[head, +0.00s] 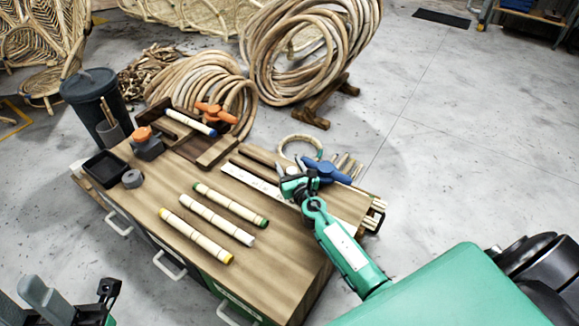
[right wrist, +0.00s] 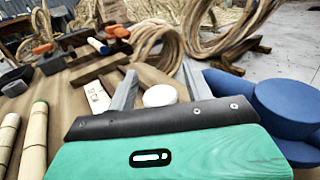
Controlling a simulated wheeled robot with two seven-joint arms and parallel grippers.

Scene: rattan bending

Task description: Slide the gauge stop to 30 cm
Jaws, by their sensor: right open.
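The gauge is a long pale ruler strip (head: 250,181) lying along the back right of the bench top. Its marked end also shows in the right wrist view (right wrist: 97,97). My right gripper (head: 288,172) is over the strip's right end, fingers apart. In the right wrist view a round white knob (right wrist: 160,95) shows in the gap between its two grey fingers (right wrist: 160,82); it may be the gauge stop, but I cannot tell whether the fingers touch it. The knob's base is hidden by my gripper. My left gripper (head: 25,291) is at the bottom left, its grey fingers apart, away from the strip.
Several pale rods (head: 204,219) lie on the bench (head: 180,176) in front of the strip. A blue round-ended fixture (head: 332,173) is close right of my right gripper. A rattan ring (head: 299,140) and a wooden jig with an orange handle (head: 215,113) are at the back.

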